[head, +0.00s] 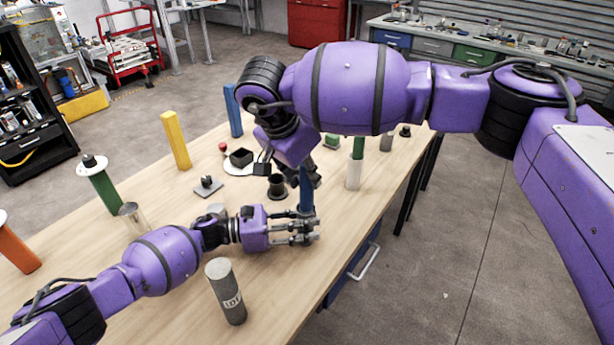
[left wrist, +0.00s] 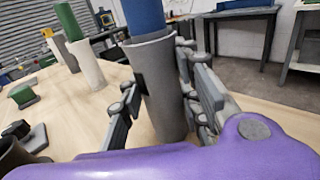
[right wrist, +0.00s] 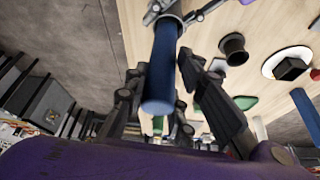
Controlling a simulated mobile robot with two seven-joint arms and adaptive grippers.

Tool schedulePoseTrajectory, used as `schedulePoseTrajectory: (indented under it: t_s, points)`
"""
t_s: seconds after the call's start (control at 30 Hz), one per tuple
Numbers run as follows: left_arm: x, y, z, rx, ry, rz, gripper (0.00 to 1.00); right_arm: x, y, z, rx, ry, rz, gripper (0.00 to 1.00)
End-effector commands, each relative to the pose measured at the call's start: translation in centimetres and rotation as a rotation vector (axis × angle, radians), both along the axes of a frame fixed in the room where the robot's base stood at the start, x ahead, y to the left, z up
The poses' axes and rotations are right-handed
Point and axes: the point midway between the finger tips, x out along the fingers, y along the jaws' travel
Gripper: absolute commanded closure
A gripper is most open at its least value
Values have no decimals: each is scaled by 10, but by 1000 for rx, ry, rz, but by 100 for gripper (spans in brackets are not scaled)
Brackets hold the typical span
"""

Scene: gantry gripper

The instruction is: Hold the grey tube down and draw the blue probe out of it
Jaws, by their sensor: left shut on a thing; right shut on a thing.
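The grey tube (left wrist: 158,75) stands upright in the left wrist view, its foot hidden. My left gripper (head: 298,232) has its fingers on either side of the tube and is shut on it; in the head view it hides most of the tube. The blue probe (head: 306,190) rises from the tube's mouth, and its lower end is hidden inside. It also shows in the left wrist view (left wrist: 143,16) and the right wrist view (right wrist: 163,70). My right gripper (head: 308,172) comes from above and is shut on the probe's upper part.
A pale tube (head: 354,172) with a green probe (head: 358,147) stands behind to the right. A labelled grey cylinder (head: 225,290) stands in front of my left arm. A dark cup (head: 277,187) is close to the left of the probe. The table's right edge is near.

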Motion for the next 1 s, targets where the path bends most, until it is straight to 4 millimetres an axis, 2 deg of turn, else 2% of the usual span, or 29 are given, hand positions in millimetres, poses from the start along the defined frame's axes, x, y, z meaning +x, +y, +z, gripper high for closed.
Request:
schedulePoseTrajectory:
  t_s: [0.27,0.8,1.0]
  points:
    - [1,2,-2,5,3,5,95,0,-1,2,-2,1,-1,100]
    - [1,2,-1,4,2,4,95,0,0,27,-1,-1,0,100]
    - [1,1,-1,3,1,3,95,0,0,31,-2,2,0,100]
